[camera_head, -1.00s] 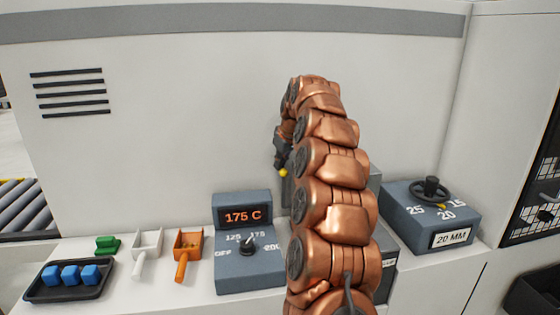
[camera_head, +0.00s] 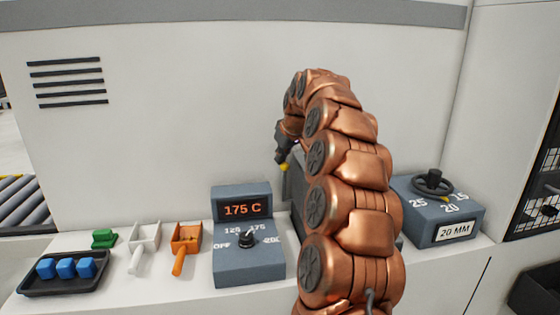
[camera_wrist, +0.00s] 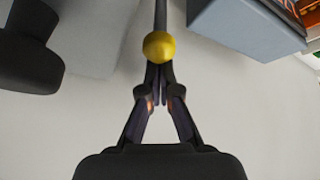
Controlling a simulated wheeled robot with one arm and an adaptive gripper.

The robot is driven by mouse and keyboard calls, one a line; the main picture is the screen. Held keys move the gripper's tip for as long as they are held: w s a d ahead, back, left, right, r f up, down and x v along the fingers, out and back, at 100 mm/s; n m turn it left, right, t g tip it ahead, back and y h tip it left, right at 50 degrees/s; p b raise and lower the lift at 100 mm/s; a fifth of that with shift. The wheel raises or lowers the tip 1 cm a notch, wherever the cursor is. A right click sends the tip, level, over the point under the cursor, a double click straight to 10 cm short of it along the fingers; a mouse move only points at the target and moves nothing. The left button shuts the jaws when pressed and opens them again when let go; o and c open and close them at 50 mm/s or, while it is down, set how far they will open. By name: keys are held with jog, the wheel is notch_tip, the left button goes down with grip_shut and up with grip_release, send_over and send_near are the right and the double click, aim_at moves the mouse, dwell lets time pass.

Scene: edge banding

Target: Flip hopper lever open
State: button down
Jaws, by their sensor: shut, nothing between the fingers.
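The lever shows in the wrist view as a dark rod (camera_wrist: 160,14) ending in a yellow ball knob (camera_wrist: 159,46). My gripper (camera_wrist: 158,76) is shut and empty, its fingertips right at the knob; I cannot tell whether they touch it. In the head view a bit of the yellow knob (camera_head: 290,141) shows beside my dark gripper (camera_head: 281,155). The grey hopper box (camera_head: 295,182) behind is mostly hidden by my copper arm.
A grey heater control box (camera_head: 250,272) reading 175 C stands left of my arm. A 20 MM handwheel box (camera_head: 437,212) stands right.

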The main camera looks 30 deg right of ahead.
jog(key=s+a+f+t+h+b, duration=0.1)
jog(key=s+b, duration=0.5)
jog(key=b, duration=0.6)
jog(key=s+a+f+t+h+b, duration=0.1)
jog(key=s+a+f+t+b, duration=0.3)
jog(key=b, duration=0.8)
notch_tip(320, 180, down, 2)
jog(key=s+t, duration=0.2)
jog(key=shift+f+n+t+h, duration=0.2)
jog(key=shift+n+t+h, duration=0.2)
jog(key=shift+a, duration=0.1)
jog(key=shift+a+f, duration=0.1)
jog(key=shift+f, duration=0.45)
notch_tip(320, 180, up, 12)
jog(key=shift+f, duration=0.1)
dwell(0.6)
